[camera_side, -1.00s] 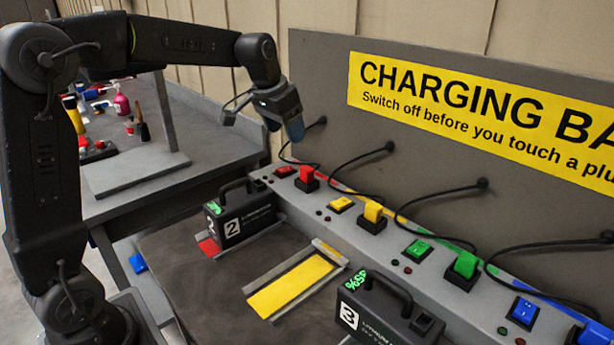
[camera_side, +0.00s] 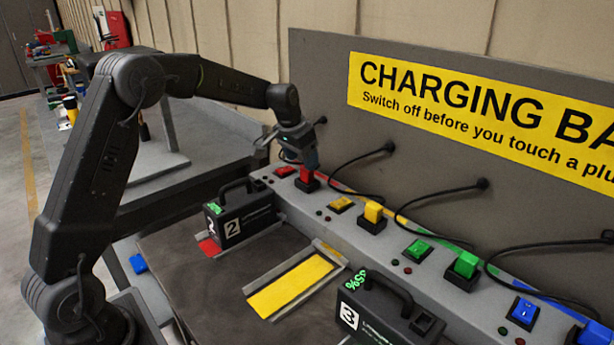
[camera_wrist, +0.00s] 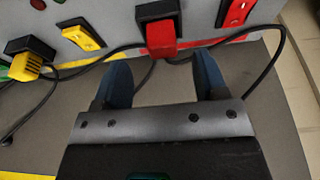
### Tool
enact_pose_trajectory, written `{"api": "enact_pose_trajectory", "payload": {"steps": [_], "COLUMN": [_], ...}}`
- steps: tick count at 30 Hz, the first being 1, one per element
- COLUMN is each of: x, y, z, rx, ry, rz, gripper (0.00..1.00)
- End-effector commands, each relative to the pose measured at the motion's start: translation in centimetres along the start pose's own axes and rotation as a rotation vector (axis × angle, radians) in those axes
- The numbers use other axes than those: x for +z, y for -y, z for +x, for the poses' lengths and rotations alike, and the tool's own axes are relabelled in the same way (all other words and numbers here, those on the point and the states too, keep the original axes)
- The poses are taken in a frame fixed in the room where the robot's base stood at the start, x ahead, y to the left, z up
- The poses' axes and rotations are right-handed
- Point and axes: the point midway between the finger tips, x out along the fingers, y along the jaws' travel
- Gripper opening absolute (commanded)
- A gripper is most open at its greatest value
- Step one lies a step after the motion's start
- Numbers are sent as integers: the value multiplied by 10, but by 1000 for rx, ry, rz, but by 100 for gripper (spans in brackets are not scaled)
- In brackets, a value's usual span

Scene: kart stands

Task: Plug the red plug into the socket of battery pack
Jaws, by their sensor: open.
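The red plug (camera_side: 307,181) sits in its outlet on the grey charging ledge, with a black cable running off it. In the wrist view the red plug (camera_wrist: 161,38) is at the top centre, just beyond and between my fingertips. My gripper (camera_side: 303,160) is open and low over the plug; the wrist view shows its two blue fingers (camera_wrist: 163,75) apart with nothing between them. Battery pack 2 (camera_side: 240,215) stands upright by a red pad. Battery pack 3 (camera_side: 385,318) stands at the lower right, with a dark square socket (camera_side: 424,322) on top.
The red switch (camera_side: 284,171) is beside the red plug. The yellow plug (camera_side: 374,211), green plug (camera_side: 466,264) and blue switch (camera_side: 522,311) follow along the ledge. The yellow bay (camera_side: 290,287) between the packs is empty. Black cables loop before the grey panel (camera_side: 330,80).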

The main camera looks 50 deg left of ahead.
Motion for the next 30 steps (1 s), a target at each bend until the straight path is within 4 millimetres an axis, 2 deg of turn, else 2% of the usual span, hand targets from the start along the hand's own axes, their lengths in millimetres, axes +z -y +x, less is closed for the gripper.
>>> {"api": "enact_pose_trajectory", "payload": {"steps": [9, 19, 30], "x": [-7, -7, -7], "y": [2, 2, 2], "z": [43, 50, 49], "rx": [0, -1, -1], "ry": [2, -2, -1], "rz": [0, -1, -1], "gripper": [66, 66, 32]}}
